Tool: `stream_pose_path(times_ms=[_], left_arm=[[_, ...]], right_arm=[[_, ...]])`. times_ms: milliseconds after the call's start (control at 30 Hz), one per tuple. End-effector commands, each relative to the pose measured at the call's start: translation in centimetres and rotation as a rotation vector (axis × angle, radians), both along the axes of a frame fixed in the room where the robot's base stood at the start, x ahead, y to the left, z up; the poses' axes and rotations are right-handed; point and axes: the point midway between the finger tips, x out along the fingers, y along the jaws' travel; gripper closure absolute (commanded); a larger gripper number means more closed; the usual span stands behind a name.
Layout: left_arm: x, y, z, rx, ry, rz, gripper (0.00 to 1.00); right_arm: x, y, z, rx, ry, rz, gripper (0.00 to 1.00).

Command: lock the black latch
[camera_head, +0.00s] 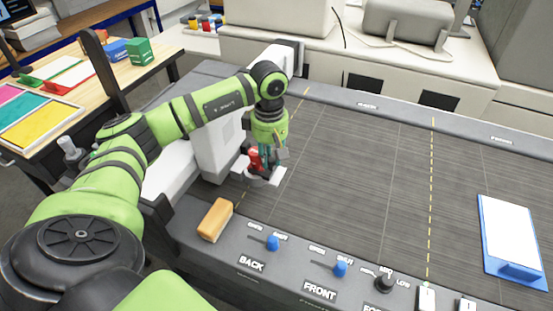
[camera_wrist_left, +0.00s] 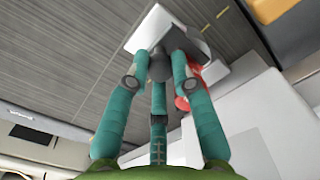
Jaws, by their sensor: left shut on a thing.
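My left gripper (camera_head: 266,172) reaches down at the left end of the grey machine bed, beside a white block. In the left wrist view its teal fingers (camera_wrist_left: 160,68) are closed around a small dark grey piece, which looks like the black latch (camera_wrist_left: 159,66). A pale plate (camera_wrist_left: 157,27) lies just beyond the fingertips; it also shows under the gripper in the head view (camera_head: 277,176). A red part (camera_wrist_left: 188,88) is beside the fingers. The fingers hide much of the latch, so its position cannot be told. My right gripper is not in view.
A tan block (camera_head: 215,219) lies on the near left edge. Blue switches (camera_head: 272,243) and a black knob (camera_head: 384,282) line the front panel. A blue clipboard (camera_head: 511,240) lies at the right. The middle of the bed (camera_head: 350,180) is clear.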

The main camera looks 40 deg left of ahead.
Motion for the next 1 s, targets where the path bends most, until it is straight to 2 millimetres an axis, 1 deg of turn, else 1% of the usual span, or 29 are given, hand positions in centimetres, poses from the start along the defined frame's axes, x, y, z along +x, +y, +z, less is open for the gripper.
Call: stream_pose_path(times_ms=[33,100,133,167,467,567,667,767,1000], left_arm=[[-0.1,0.4,0.0,0.01,0.004,0.007,1.0],[-0.1,0.4,0.0,0.01,0.005,0.007,1.0],[-0.1,0.4,0.0,0.01,0.005,0.007,0.64],[-0.1,0.4,0.0,0.01,0.005,0.008,0.52],[-0.1,0.2,0.0,0.006,0.002,0.005,0.52],[0.0,0.2,0.4,0.005,0.001,0.005,0.52],[0.1,0.2,1.6,0.005,-0.002,0.005,0.52],[0.1,0.3,3.5,0.005,-0.004,0.005,0.52],[0.0,0.4,8.6,0.006,-0.002,0.006,0.52]], right_arm=[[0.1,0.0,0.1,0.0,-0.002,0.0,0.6],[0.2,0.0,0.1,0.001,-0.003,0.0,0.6],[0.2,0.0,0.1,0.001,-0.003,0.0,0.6],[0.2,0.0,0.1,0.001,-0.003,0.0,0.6],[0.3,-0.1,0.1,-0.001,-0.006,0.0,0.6],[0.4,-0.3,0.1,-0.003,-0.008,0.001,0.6],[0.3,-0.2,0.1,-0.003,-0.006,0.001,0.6],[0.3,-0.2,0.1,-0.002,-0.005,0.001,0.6],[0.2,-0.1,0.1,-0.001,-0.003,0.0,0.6]])
